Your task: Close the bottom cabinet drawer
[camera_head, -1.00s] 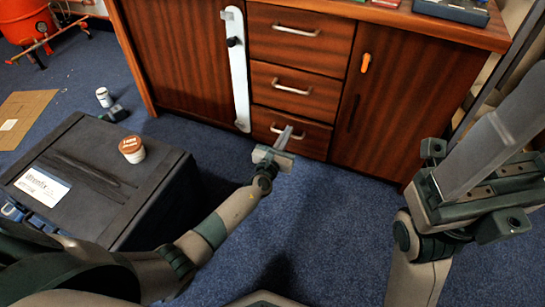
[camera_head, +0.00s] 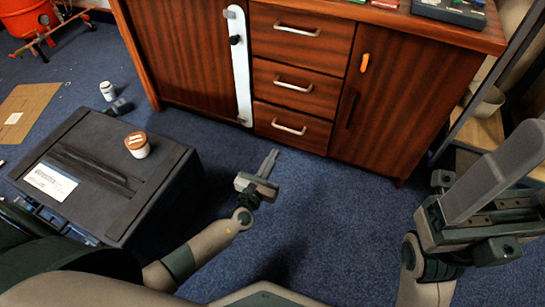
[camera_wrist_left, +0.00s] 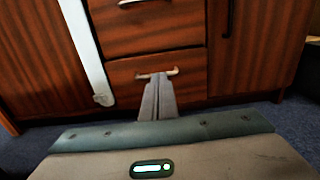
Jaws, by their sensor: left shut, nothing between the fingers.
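The bottom drawer (camera_head: 291,127) of the wooden cabinet (camera_head: 385,110) has a silver bar handle (camera_head: 289,128). Its front looks flush with the drawers above it. In the left wrist view the bottom drawer (camera_wrist_left: 190,75) is straight ahead of the fingers. My left gripper (camera_head: 270,160) is shut and empty, with its fingers pointing at the cabinet, and in the head view it is apart from the drawer, over the carpet. In the left wrist view my left gripper (camera_wrist_left: 158,85) overlaps the drawer handle. My right gripper (camera_head: 490,185) is at the right, its finger opening unclear.
A black case (camera_head: 100,175) with a brown-lidded jar (camera_head: 137,145) stands at the left. A white strip (camera_head: 239,65) runs down the cabinet left of the drawers. Blue carpet (camera_head: 330,210) is clear before the cabinet.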

